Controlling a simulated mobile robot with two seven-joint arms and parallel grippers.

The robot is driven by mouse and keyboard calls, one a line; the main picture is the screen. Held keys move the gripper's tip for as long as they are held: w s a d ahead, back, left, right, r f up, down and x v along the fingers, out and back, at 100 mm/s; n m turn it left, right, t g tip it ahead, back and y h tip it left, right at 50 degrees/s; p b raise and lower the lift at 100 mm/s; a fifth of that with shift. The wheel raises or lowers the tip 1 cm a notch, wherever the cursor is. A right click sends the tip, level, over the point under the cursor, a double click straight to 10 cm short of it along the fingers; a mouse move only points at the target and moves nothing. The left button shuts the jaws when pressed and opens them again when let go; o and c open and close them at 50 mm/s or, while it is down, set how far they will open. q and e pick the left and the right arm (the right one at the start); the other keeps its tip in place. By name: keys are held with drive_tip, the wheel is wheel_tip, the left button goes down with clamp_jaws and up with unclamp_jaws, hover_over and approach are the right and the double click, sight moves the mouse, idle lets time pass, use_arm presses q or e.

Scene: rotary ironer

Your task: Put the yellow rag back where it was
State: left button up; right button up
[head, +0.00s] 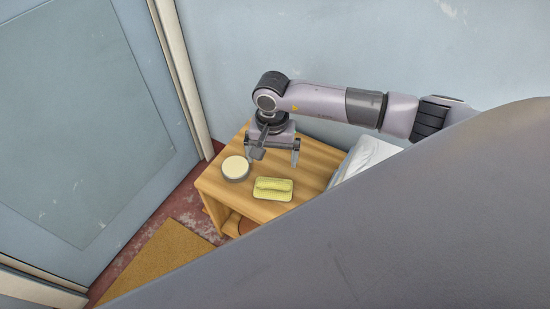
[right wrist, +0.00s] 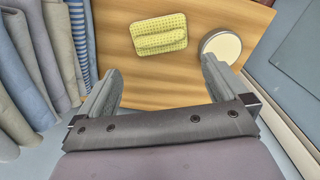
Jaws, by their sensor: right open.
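The yellow rag (head: 272,188), folded and textured, lies flat on the wooden table (head: 312,165) near its front edge. It also shows in the right wrist view (right wrist: 159,35), beyond the fingertips and a little left of a round tin. My right gripper (head: 273,152) is above the table, behind the rag in the head view. Its fingers are spread wide with nothing between them, and it does not touch the rag; it also shows in the right wrist view (right wrist: 160,78). My left gripper is not in view.
The round tin with a cream top (head: 236,168) stands left of the rag, close to the right gripper. White cloth (head: 365,156) lies at the table's right. Hanging fabrics (right wrist: 45,60) line the wrist view's left. A door (head: 90,120) and a brown mat (head: 160,262) are at left.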

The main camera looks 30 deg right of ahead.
drive_tip(key=s+a+m+g+y, duration=0.1)
drive_tip(key=s+a+m+y, duration=0.35)
drive_tip(key=a, duration=0.75)
drive_tip(key=s+a+r+m+t+y, duration=0.1)
drive_tip(key=s+a+r+m+y, duration=0.1)
drive_tip(key=a+r+m+y, duration=0.3)
drive_tip(key=s+a+r+m+t+y, duration=0.1)
drive_tip(key=s+a+r+m+y, duration=0.1)
drive_tip(key=s+a+m+y, duration=0.3)
drive_tip(key=w+d+r+m+t+y, duration=0.25)
drive_tip(key=w+r+m+t, duration=0.3)
drive_tip(key=m+t, duration=0.85)
drive_tip(key=w+d+f+m+t+h, duration=0.1)
drive_tip(key=d+f+m+h, duration=0.45)
drive_tip(key=m, duration=1.05)
drive_tip(key=s+d+f+m+g+h, duration=0.6)
drive_tip(key=s+d+f+m+h, duration=0.45)
drive_tip(key=m, duration=0.75)
wheel_tip(320, 180, up, 13)
drive_tip(key=s+d+y+p, duration=0.1)
drive_tip(key=p, duration=1.6)
drive_tip(key=shift+d+f, duration=0.2)
